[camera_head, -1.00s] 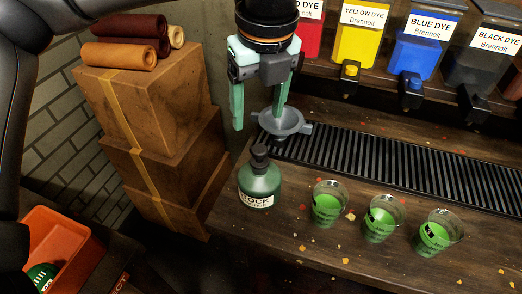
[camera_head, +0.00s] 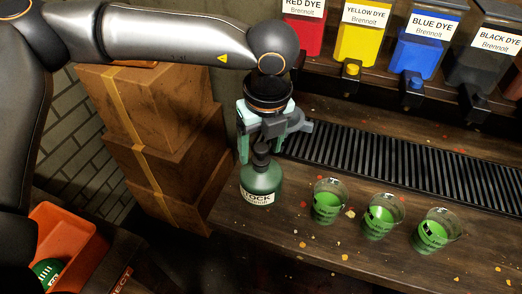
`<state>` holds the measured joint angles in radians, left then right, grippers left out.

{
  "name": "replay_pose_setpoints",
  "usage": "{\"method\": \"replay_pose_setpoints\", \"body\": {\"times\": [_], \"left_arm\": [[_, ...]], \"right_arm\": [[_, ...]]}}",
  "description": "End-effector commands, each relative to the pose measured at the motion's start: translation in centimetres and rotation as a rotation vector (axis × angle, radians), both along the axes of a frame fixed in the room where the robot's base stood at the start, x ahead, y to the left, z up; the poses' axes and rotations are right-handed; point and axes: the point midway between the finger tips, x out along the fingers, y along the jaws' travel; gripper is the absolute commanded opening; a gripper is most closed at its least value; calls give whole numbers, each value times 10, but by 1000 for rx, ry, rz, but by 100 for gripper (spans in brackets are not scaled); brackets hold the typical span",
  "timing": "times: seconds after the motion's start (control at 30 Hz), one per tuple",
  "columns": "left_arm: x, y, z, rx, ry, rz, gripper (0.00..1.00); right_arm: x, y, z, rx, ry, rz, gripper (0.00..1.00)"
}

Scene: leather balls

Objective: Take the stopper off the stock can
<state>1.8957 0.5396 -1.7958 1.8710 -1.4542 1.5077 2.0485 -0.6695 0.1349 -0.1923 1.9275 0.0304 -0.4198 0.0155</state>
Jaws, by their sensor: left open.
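The stock can (camera_head: 262,184) is a green, round-shouldered bottle with a white label, upright near the left end of the wooden counter. Its dark stopper (camera_head: 262,153) sits in the neck. My left gripper (camera_head: 260,155) points down over the can, open, with its green fingers around the level of the stopper. One finger shows to the left of the stopper; the other is largely hidden, so I cannot tell whether either touches it. My right gripper is not in view.
Three cups of green liquid (camera_head: 328,203) stand right of the can. Behind is a black drip grate (camera_head: 400,172) below red, yellow (camera_head: 364,32), blue and black dye tanks. Stacked boxes (camera_head: 150,130) stand left of the counter. An orange bin (camera_head: 68,240) is at lower left.

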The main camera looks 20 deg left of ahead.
Motion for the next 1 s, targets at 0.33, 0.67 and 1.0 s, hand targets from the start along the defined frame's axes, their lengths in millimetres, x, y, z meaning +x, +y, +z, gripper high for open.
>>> {"method": "replay_pose_setpoints", "body": {"times": [0.33, 0.67, 1.0], "left_arm": [[0, 0, 0, 0, 0, 0, 37], [0, 0, 0, 1, 1, 0, 0], [0, 0, 0, 1, 3, 0, 0]], "right_arm": [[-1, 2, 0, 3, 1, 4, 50], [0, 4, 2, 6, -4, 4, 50], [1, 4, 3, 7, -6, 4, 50]]}}
